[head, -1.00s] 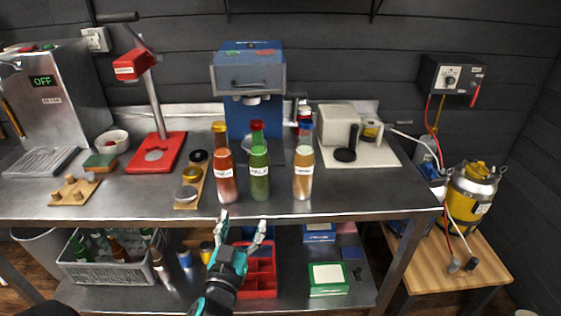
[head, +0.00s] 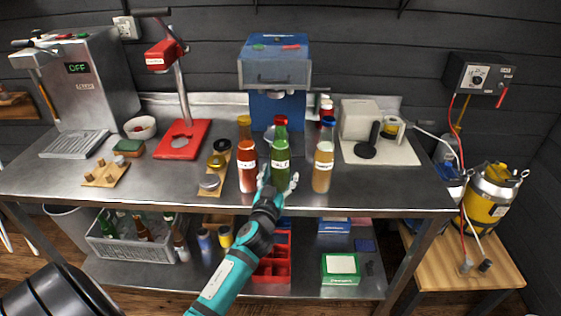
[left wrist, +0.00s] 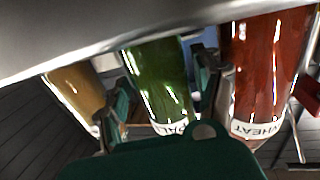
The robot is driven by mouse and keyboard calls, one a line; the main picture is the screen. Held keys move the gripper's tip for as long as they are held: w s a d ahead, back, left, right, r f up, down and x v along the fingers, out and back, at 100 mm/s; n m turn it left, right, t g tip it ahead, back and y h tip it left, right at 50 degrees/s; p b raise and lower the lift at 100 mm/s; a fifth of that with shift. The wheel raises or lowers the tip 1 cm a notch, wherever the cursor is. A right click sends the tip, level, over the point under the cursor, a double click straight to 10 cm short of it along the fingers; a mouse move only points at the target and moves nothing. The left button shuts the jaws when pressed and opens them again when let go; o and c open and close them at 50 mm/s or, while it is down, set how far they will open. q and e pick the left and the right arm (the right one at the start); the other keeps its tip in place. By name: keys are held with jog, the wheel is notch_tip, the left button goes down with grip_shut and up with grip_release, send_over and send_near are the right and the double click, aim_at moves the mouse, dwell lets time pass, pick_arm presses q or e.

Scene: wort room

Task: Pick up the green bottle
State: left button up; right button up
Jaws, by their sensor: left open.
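The green bottle (head: 280,150) stands upright near the front edge of the steel bench, between a red bottle (head: 247,166) and an amber bottle (head: 323,160). My left gripper (head: 278,184) is open at its lower part, one finger on each side. The left wrist view shows the green bottle (left wrist: 160,75) between the two spread fingers (left wrist: 160,97), with the red bottle (left wrist: 265,70) and the amber bottle (left wrist: 78,92) outside them. I cannot tell whether the fingers touch the glass. My right gripper is not in view.
A blue machine (head: 275,75) stands behind the bottles. A wooden strip with jars (head: 210,182) lies to the left, and a white board (head: 393,153) to the right. Below, a grey crate (head: 135,250) and a red divided box (head: 272,268) sit on the lower shelf.

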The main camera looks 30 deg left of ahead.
pick_arm(q)
jog(key=shift+x, duration=0.9)
jog(key=shift+s, duration=0.1)
jog(key=shift+c, duration=0.3)
grip_shut()
